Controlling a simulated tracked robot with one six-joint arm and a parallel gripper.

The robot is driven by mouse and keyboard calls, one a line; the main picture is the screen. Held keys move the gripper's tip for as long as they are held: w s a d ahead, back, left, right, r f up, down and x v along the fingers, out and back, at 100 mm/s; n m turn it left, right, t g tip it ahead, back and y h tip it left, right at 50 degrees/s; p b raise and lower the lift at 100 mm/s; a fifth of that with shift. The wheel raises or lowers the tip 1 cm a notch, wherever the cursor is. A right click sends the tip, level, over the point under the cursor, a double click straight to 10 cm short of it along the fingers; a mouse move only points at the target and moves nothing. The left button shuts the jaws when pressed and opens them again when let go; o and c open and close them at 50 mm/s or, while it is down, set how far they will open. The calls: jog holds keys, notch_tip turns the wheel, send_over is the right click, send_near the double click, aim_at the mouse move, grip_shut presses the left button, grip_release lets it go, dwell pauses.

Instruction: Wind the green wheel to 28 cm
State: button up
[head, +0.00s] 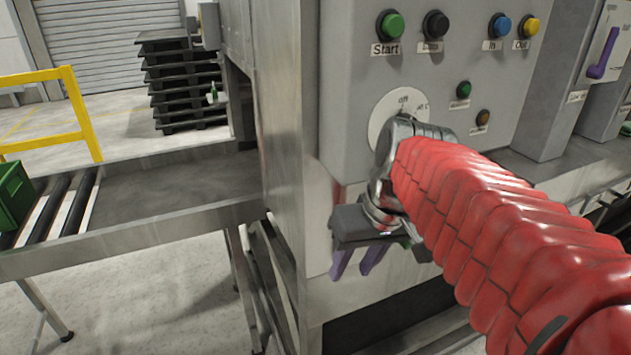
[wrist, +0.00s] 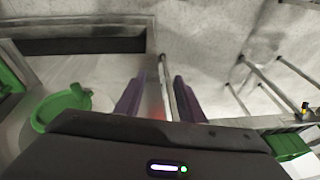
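My gripper (head: 355,268) hangs in front of the grey machine's lower front, below the control panel, with its two purple fingers pointing down. In the wrist view my gripper (wrist: 158,90) has its fingers apart, with no object held between them. A round green part, probably the green wheel (wrist: 62,107), lies left of the fingers in the wrist view, apart from them and partly cut by the dark gripper body. In the head view only a sliver of green shows behind my gripper, so the wheel is mostly hidden. No height scale is readable.
The control panel has a Start button (head: 391,25), several other buttons and a white dial plate (head: 398,108) partly behind my wrist. A roller conveyor (head: 58,205) with a green crate (head: 14,196) stands left. A purple lever (head: 604,56) is far right.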

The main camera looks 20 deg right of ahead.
jog(key=s+a+f+n+t+h, duration=0.1)
jog(key=s+a+f+t, duration=0.1)
jog(key=s+a+f, duration=0.2)
jog(key=a, duration=0.3)
jog(key=shift+s+a, duration=0.15)
jog(key=shift+s, duration=0.05)
jog(key=shift+c, duration=0.6)
jog(key=shift+s, duration=0.1)
